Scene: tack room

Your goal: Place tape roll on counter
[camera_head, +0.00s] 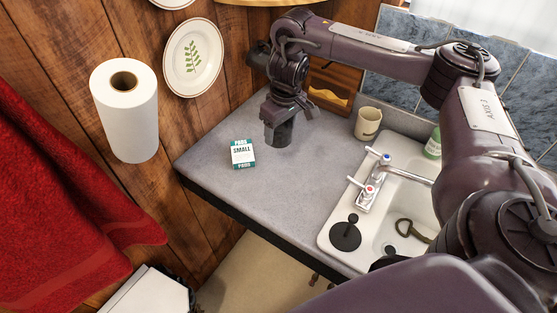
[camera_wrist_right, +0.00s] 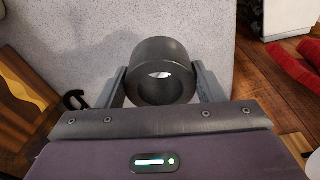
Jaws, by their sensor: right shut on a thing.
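The tape roll (camera_wrist_right: 160,52) is a thick dark grey ring in the right wrist view. My right gripper (camera_wrist_right: 160,88) is shut on it, with one finger on each side and the hole facing the camera. In the head view my right gripper (camera_head: 278,122) points down over the back part of the grey counter (camera_head: 295,185). A dark block at its tip looks like the roll, low over or on the counter; I cannot tell whether it touches. My left gripper is not in view.
A small white and teal box (camera_head: 243,153) lies left of the gripper. A cream mug (camera_head: 368,123), a wooden drawer unit (camera_head: 335,85) and the sink (camera_head: 400,180) with its taps are to the right. A paper towel roll (camera_head: 125,110) hangs left. The counter's middle is clear.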

